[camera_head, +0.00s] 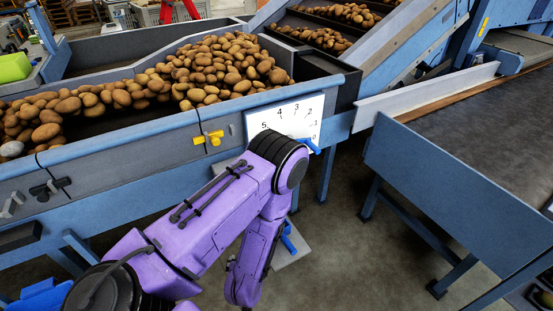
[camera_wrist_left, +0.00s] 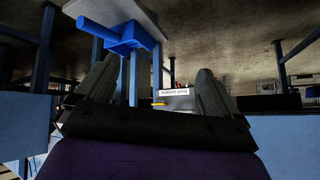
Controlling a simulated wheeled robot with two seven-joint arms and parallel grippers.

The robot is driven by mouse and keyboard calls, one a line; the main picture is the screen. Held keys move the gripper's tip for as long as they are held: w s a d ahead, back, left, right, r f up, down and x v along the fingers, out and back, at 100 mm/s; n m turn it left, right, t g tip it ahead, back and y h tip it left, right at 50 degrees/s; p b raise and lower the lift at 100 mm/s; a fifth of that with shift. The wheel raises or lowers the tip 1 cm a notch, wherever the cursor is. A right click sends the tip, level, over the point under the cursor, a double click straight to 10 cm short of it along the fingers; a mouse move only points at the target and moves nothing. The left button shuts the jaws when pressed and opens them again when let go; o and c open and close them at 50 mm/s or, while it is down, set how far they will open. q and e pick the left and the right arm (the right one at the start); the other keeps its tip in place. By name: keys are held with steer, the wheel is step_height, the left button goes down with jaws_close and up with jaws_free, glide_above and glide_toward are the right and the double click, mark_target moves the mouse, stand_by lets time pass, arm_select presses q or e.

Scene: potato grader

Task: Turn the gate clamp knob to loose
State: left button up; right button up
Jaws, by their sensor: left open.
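My left arm crosses the front of the machine in the head view; its gripper is hidden or out of frame there. In the left wrist view my left gripper (camera_wrist_left: 156,66) is open, with nothing visible between its fingers. A blue T-shaped handle (camera_wrist_left: 124,40) on a light grey plate (camera_wrist_left: 140,14) appears beyond the left finger, apart from it. A blue handle on a grey plate (camera_head: 292,257) also shows beside my forearm in the head view, partly hidden. A yellow knob (camera_head: 208,138) and a black knob (camera_head: 50,187) sit on the trough's front. I cannot tell which is the gate clamp knob.
A white numbered scale (camera_head: 296,112) with a blue pointer (camera_head: 311,146) is partly covered by my arm. Potatoes (camera_head: 220,70) fill the trough (camera_head: 150,130) behind. A blue-framed belt table (camera_head: 440,190) stands at right. Floor between them is open.

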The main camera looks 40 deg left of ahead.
arm_select(q)
steer(key=w+a+f+t+y+b, duration=0.2)
steer(key=w+t+y+b, duration=0.15)
steer(key=w, duration=0.95)
steer(key=w+d+r+n+g+y+b, duration=0.1)
steer(key=w+r+n+y+b, duration=0.3)
steer(key=w+r, duration=0.4)
steer(key=w+d+r+n+g+y+b, duration=0.2)
steer(key=w+r+n+y+b, duration=0.15)
steer(key=w+r, duration=0.45)
steer(key=w+a+f, duration=0.2)
steer(key=w+a, duration=0.4)
steer(key=a, duration=0.3)
steer(key=shift+w+a+f, duration=0.15)
steer(key=shift+w+a, duration=0.05)
steer(key=shift+a, duration=0.2)
steer(key=c, duration=1)
arm_select(e)
step_height(320, 180, down, 14)
steer(key=shift+s+d, duration=0.15)
